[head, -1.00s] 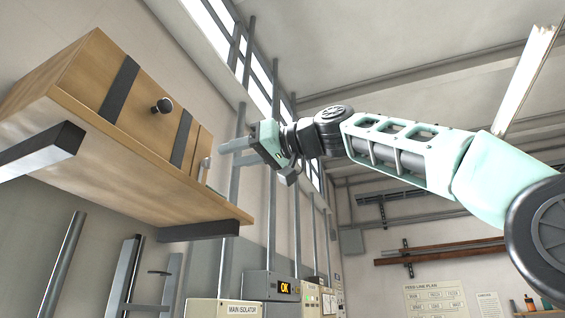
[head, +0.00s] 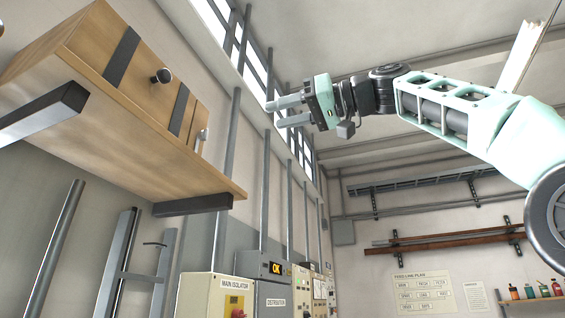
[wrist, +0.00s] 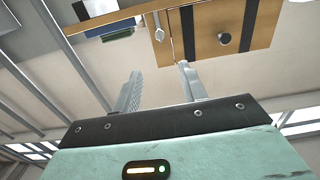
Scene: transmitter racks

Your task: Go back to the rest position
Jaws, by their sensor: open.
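My gripper (head: 277,111) is open and empty in the head view, held up in the air to the right of the wooden cabinet (head: 88,62). Its two fingers point left and are apart from the cabinet. In the wrist view, my gripper (wrist: 158,85) shows two grey fingers spread apart with nothing between them. The cabinet (wrist: 205,40) shows beyond the fingertips, with dark straps and a round black knob (wrist: 224,38). My arm reaches in from the right of the head view.
The cabinet sits on a wall shelf with dark brackets (head: 195,204). A small shelf at right holds several bottles (head: 530,291). The air around my gripper is clear.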

